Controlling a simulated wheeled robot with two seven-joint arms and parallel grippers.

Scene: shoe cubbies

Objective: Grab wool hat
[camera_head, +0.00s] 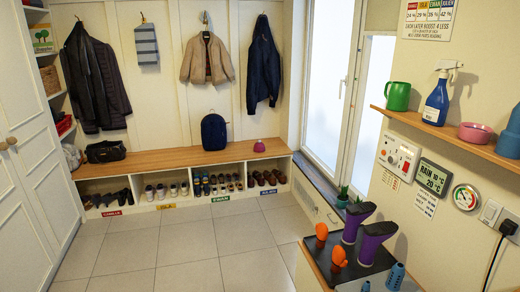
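A small pink, rounded thing that looks like the wool hat (259,146) rests on the wooden bench top (180,157), near its right end. It is small at this distance, so its knit does not show. Nothing covers it. Neither of my grippers is in view.
A dark blue backpack (214,132) stands left of the hat, and a black bag (106,151) is at the bench's left end. Shoes (266,178) fill the cubbies below. The tiled floor (190,245) is clear. A low cabinet with purple boots (374,241) stands at front right.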

